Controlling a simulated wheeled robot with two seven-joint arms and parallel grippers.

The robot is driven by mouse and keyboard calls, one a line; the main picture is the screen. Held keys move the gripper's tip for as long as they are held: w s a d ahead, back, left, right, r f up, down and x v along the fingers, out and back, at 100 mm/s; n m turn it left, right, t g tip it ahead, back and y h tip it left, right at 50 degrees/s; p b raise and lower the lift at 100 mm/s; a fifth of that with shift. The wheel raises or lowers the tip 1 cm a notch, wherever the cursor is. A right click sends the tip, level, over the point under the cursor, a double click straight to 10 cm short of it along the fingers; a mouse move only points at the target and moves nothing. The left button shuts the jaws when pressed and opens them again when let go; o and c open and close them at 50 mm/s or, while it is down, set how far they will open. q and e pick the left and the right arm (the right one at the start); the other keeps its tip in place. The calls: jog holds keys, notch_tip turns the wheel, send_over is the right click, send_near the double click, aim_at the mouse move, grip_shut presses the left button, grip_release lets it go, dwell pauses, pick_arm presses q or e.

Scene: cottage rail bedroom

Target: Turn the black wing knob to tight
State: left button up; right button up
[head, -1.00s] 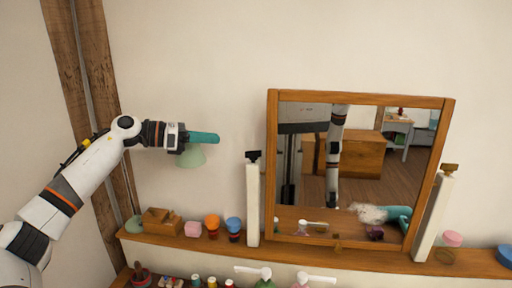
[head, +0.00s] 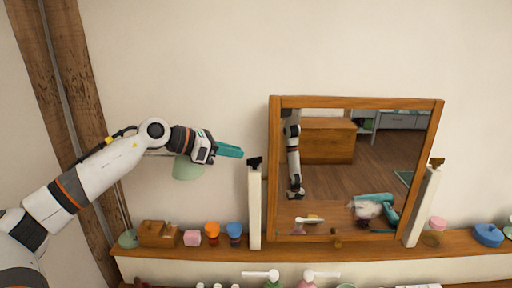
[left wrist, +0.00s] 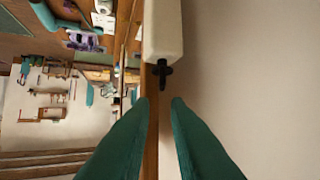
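The black wing knob (head: 254,162) sits on top of the white post at the left side of the mirror. In the left wrist view the knob (left wrist: 162,72) is a dark cross shape at the end of the white post (left wrist: 162,30). My left gripper (head: 240,152) has teal fingers and points right at the knob, a small distance short of it. In the left wrist view its fingers (left wrist: 162,101) are apart with nothing between them, and the knob lies just beyond the fingertips, roughly in line with the gap. My right gripper is not in view.
The wood-framed mirror (head: 273,190) stands right of the post. A brown knob (head: 437,162) tops the right post (head: 423,208). The wall above is clear.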

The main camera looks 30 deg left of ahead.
aim_at(255, 163)
pick_arm(q)
jog(key=p+x, duration=0.2)
jog(key=x, duration=0.3)
jog(key=shift+w, duration=0.25)
jog(key=shift+w+d+f+p, duration=0.3)
jog(key=shift+w+d+f, duration=0.05)
jog(key=shift+d, duration=0.05)
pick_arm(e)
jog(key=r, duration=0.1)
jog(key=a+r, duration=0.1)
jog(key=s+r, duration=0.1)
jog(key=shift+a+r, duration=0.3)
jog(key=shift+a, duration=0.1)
pick_arm(q)
grip_shut()
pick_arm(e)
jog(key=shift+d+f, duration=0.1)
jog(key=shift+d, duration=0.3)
